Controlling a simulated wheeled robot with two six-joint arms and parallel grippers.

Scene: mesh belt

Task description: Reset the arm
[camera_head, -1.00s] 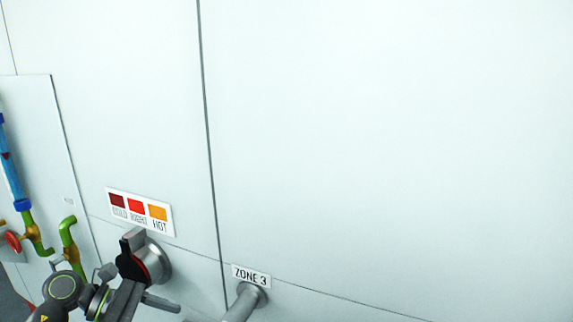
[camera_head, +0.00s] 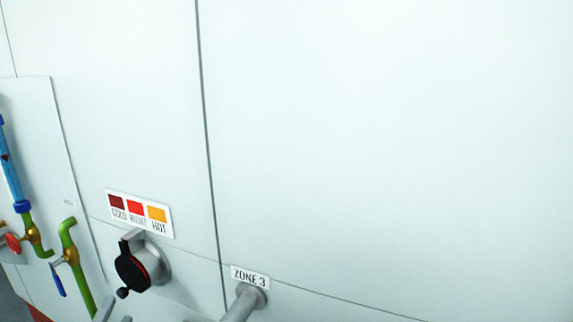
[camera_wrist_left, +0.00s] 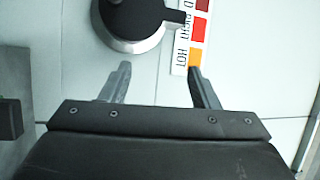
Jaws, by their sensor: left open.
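My left gripper (camera_head: 115,313) shows only as two grey fingertips at the bottom edge of the head view, below a black knob (camera_head: 131,270) on a round metal base. In the left wrist view the gripper (camera_wrist_left: 159,68) is open, its two fingers apart with nothing between them. The knob (camera_wrist_left: 137,15) lies past the fingertips there, at the top and partly cut off. My left arm is otherwise out of the head view. My right gripper is in neither view.
A label with dark red, red and orange squares (camera_head: 140,213) is above the knob. A grey bar (camera_head: 244,303) sticks out under the "ZONE 3" sign (camera_head: 250,277). Green and blue pipes (camera_head: 70,241) are at left. The white wall (camera_head: 390,150) at right is bare.

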